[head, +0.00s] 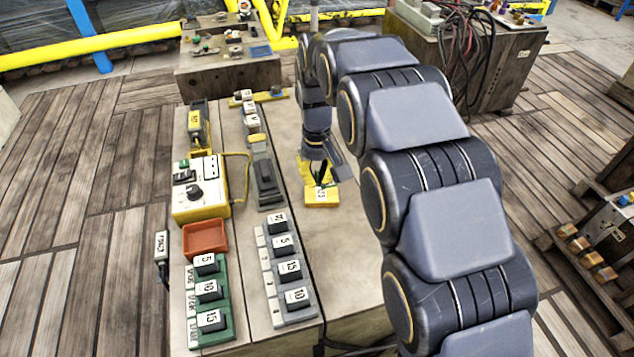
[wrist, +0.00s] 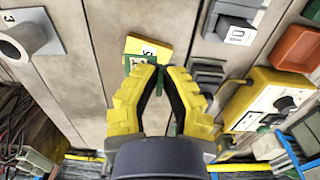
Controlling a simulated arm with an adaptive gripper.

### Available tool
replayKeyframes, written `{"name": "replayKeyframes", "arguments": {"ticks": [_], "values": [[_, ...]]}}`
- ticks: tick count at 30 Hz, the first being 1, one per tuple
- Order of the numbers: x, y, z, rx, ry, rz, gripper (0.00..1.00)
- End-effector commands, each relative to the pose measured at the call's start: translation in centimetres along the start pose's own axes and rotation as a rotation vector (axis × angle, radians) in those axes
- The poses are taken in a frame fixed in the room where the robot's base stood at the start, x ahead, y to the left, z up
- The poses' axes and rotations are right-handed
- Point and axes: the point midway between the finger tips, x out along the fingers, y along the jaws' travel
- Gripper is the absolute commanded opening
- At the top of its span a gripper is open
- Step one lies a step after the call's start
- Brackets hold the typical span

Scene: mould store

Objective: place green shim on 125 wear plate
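My gripper (wrist: 158,72) has yellow fingers that close in on a small green shim (wrist: 138,61) at their tips. A pale label shows on the shim. The fingers hide part of it. The yellow wear plate (wrist: 152,45) lies on the bench just beyond the fingertips, and the shim overlaps its near edge in the wrist view. In the head view my gripper (head: 320,173) points down right behind the wear plate (head: 322,197), whose white label seems to read 125. I cannot tell whether the shim touches the plate.
Left of the plate stand a grey rack (head: 268,285) of numbered dark blocks, a green rack (head: 222,338) of numbered blocks, a red tray (head: 205,238) and a yellow control box (head: 203,207). The bench (head: 345,260) in front of the plate is clear.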

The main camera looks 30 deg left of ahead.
Motion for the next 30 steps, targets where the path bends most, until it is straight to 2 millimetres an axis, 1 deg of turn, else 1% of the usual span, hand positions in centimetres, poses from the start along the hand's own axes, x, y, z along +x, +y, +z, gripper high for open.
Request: {"name": "replayKeyframes", "arguments": {"ticks": [1,3,6,11,14,19,21,30], "values": [[1.0,0.0,-0.7,-0.001,-0.003,-0.001,0.00],[1.9,0.0,-1.5,0.000,-0.002,-0.001,0.00],[2.7,0.1,-2.3,0.000,0.001,-0.001,0.00],[3.3,0.1,-2.7,0.000,0.000,0.000,0.00],[4.1,0.2,-3.2,0.000,-0.001,0.000,0.00],[6.5,0.1,-3.1,-0.001,-0.001,-0.001,0.00],[6.8,0.1,-3.1,-0.001,0.001,0.000,0.00],[7.0,0.1,-3.1,0.000,0.001,0.000,0.00]]}}
